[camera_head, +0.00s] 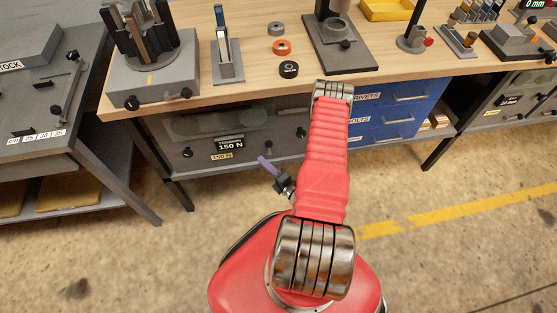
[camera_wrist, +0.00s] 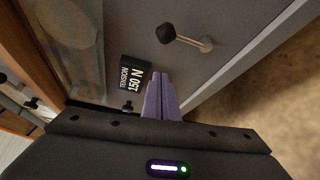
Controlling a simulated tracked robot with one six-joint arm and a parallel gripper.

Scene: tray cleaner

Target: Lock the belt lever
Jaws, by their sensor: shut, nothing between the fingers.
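The lever is a metal rod with a black ball knob (camera_wrist: 166,33) on the grey panel in the wrist view. My gripper (camera_wrist: 162,76) has purple fingers held together and empty, in front of the panel and apart from the lever. In the head view it (camera_head: 264,162) is below and right of the display.
The panel sits under a wooden bench top (camera_head: 270,87). A blue drawer cabinet (camera_head: 391,115) stands to its right and a grey table (camera_head: 50,105) to its left. Another black knob (camera_head: 187,152) is left of the display. Floor in front is clear.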

